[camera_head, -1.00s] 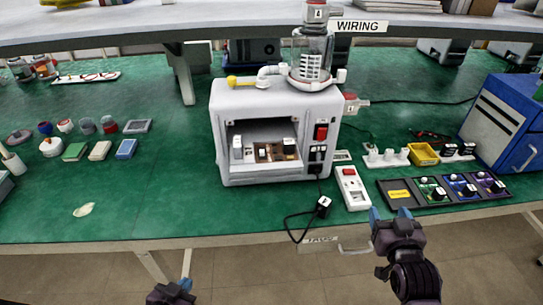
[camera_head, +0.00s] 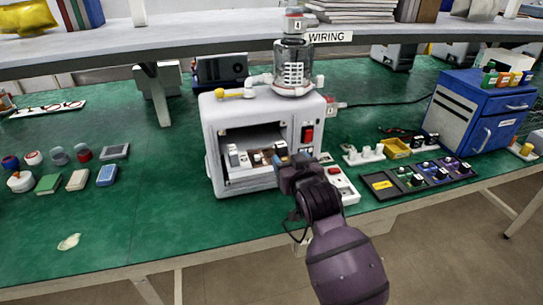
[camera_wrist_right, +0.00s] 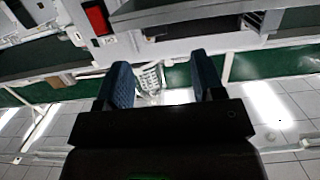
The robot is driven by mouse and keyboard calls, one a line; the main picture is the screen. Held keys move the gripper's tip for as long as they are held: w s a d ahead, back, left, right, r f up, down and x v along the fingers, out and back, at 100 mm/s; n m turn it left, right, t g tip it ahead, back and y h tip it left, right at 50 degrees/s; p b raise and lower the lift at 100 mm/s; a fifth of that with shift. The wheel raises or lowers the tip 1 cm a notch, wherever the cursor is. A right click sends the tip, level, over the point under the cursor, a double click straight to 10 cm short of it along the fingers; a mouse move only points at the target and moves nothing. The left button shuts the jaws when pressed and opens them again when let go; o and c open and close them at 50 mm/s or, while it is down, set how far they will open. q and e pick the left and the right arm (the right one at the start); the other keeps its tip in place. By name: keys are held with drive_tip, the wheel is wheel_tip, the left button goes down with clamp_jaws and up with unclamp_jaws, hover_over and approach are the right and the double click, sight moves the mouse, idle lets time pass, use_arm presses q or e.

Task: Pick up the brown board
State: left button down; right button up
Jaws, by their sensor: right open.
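The brown board (camera_head: 267,157) lies inside the open front bay of the white machine (camera_head: 216,122), with small white and dark parts on and around it. Its right part is hidden behind my right gripper. My right gripper (camera_head: 291,158) is in front of the right side of the bay opening, close to the board. In the right wrist view, its blue fingers (camera_wrist_right: 163,82) are spread with nothing between them. I cannot make out the board in the right wrist view. My left gripper is not in view.
A glass canister (camera_head: 293,65) stands on top of the machine. A white switch strip (camera_head: 348,190) lies right of my gripper. A dark tray (camera_head: 382,187) with small boards and a blue cabinet (camera_head: 470,110) are further right.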

sight(283, 149)
drive_tip(key=x, duration=0.3)
drive_tip(key=shift+w+a, duration=0.15)
drive_tip(key=shift+w, duration=0.2)
drive_tip(key=x, duration=0.2)
drive_tip(key=b+x, duration=0.1)
drive_tip(key=x, duration=0.1)
drive_tip(key=shift+w+d+f, duration=0.15)
drive_tip(key=shift+d+f, duration=0.05)
drive_tip(key=shift+w+a, duration=0.15)
drive_tip(key=shift+w, duration=0.3)
drive_tip(key=c, duration=1)
